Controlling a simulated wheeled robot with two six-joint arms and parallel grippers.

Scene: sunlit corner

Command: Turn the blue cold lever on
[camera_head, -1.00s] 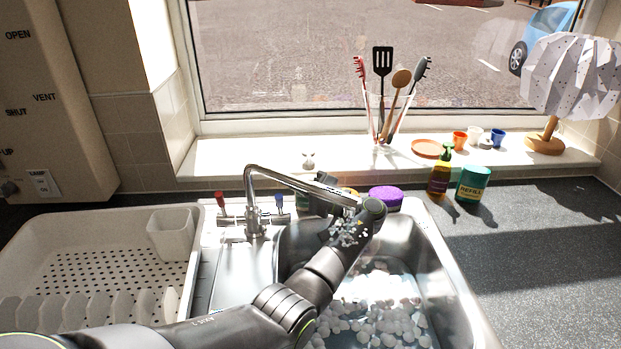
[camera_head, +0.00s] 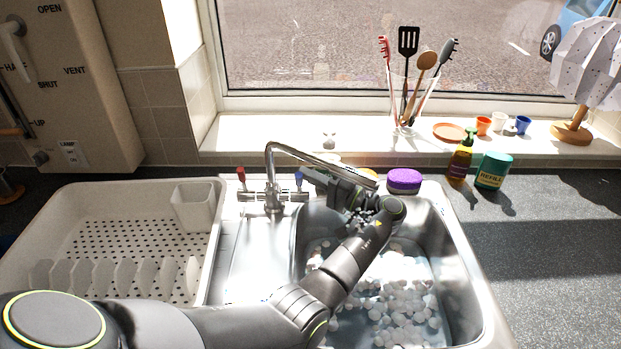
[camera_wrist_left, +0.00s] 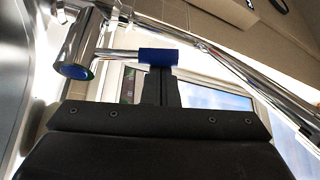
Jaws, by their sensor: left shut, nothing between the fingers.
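The blue cold lever (camera_head: 299,179) sits on the right side of the chrome tap (camera_head: 272,190), behind the sink. In the left wrist view the blue lever (camera_wrist_left: 158,57) is a blue sleeve on a chrome rod, by a valve body with a blue end cap (camera_wrist_left: 76,71). My left gripper (camera_head: 312,177) reaches over the sink from the right of the lever, under the spout. Its fingers (camera_wrist_left: 161,84) are shut, with their tips right at the blue sleeve; I cannot tell whether they touch. My right gripper is not in view.
A red lever (camera_head: 241,178) is left of the spout. The sink (camera_head: 455,265) holds water and foam. A white dish rack (camera_head: 85,195) stands left. A purple sponge (camera_head: 404,180), soap bottle (camera_head: 461,157) and teal tub (camera_head: 493,171) stand right. The spout passes above my gripper.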

